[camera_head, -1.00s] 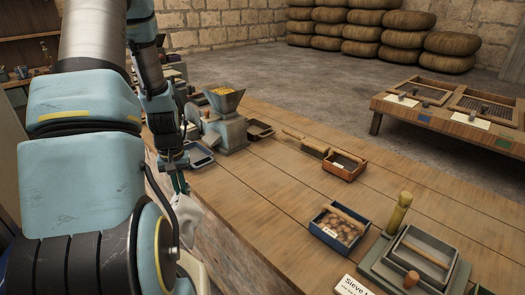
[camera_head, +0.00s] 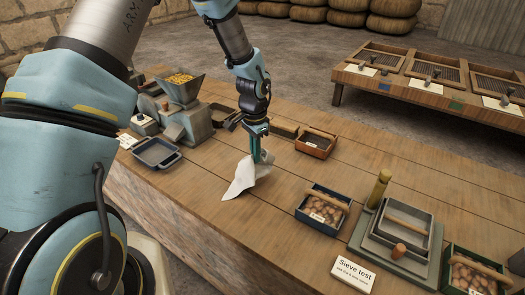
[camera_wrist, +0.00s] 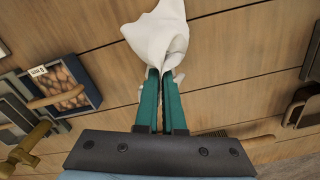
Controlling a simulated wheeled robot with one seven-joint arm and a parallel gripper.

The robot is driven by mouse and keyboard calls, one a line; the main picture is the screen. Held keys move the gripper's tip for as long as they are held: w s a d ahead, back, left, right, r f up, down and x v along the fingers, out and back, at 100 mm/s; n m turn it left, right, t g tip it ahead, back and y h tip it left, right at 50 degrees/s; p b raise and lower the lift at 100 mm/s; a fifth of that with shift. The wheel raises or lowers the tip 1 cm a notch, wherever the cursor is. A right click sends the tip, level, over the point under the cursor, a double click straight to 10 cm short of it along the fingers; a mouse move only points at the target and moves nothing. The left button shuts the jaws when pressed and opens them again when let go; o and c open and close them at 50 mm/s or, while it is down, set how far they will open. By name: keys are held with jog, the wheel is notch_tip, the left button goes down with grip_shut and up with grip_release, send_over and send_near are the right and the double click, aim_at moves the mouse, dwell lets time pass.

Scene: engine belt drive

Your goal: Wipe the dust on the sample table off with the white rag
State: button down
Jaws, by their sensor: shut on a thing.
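My gripper (camera_head: 257,158) is shut on the white rag (camera_head: 241,182), pointing down over the middle of the long wooden table (camera_head: 215,225). The rag hangs from the fingertips, its lower part spread at the tabletop; I cannot tell how firmly it touches. In the wrist view the green fingers of my gripper (camera_wrist: 160,78) pinch a bunched end of the rag (camera_wrist: 157,32) above bare planks. I cannot make out any dust on the wood in either view.
A grinder with a yellow-filled hopper (camera_head: 180,88) and a grey tray (camera_head: 156,152) stand left. An orange-sided box (camera_head: 316,146), a blue box of brown lumps (camera_head: 322,207) and sieve trays (camera_head: 404,228) stand right. Another table with screens (camera_head: 440,88) is behind. Planks around the rag are clear.

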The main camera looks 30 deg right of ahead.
jog(key=shift+m, duration=0.4)
jog(key=f+b, duration=0.2)
jog(key=f, duration=0.1)
jog(key=s+d+f+b, duration=0.1)
jog(key=f+b, duration=0.1)
jog(key=f, duration=0.1)
jog(key=d+f+b, duration=0.1)
jog(key=f+b, duration=0.1)
jog(key=f, duration=0.1)
jog(key=shift+s, duration=0.15)
jog(key=shift+r, duration=0.1)
grip_release()
dwell(0.5)
